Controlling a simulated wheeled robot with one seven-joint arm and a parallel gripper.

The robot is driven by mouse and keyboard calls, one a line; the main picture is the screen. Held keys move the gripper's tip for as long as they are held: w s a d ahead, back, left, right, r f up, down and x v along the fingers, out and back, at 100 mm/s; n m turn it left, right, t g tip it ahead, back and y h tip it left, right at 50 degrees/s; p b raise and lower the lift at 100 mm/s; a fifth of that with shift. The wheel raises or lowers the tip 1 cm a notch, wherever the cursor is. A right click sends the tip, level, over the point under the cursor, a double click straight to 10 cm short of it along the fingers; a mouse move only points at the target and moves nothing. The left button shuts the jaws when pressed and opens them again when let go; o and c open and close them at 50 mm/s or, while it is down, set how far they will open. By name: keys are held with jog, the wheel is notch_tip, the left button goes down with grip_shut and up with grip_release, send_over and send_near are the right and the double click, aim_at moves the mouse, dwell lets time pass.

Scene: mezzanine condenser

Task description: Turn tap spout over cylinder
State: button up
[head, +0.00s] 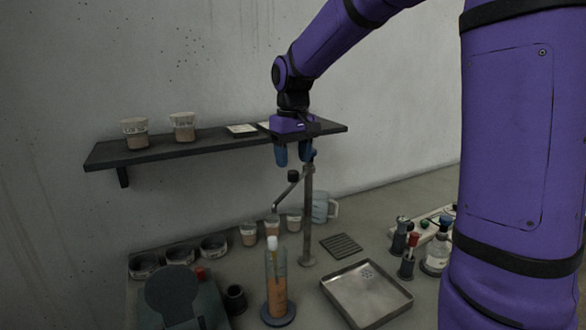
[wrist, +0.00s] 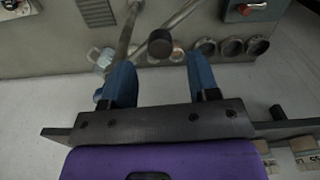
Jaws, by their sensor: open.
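The tap has a grey vertical post (head: 308,220) and a thin spout (head: 284,195) slanting down to the left, with a dark round knob (head: 293,176). The cylinder (head: 276,285), clear with orange liquid and a white top, stands upright on a round base in front of the post. The spout end is above and behind it in the picture; exact alignment cannot be told. My gripper (head: 294,157) is open and empty, fingers down at the top of the post. In the wrist view the knob (wrist: 160,45) appears between and beyond my blue fingertips (wrist: 161,62).
A wall shelf (head: 210,146) with two cups is behind and left of my gripper. A metal tray (head: 366,292) and a slotted drain (head: 341,244) lie right of the post. Cups, a jug (head: 322,208) and bottles (head: 437,254) stand around. A dark device (head: 175,295) is front left.

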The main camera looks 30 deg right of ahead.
aim_at(294, 172)
notch_tip(294, 172, up, 7)
dwell(0.3)
dwell(0.4)
jog(key=shift+s, duration=0.1)
jog(key=s+f+t, duration=0.1)
jog(key=s+t, duration=0.1)
jog(key=s, duration=1.1)
jog(key=s+a+f+m+t, duration=0.1)
jog(key=s+f+t, duration=0.1)
jog(key=s, duration=1.1)
jog(key=shift+s+f+t, duration=0.2)
jog(key=shift+f+t, duration=0.1)
jog(key=shift+t, duration=0.4)
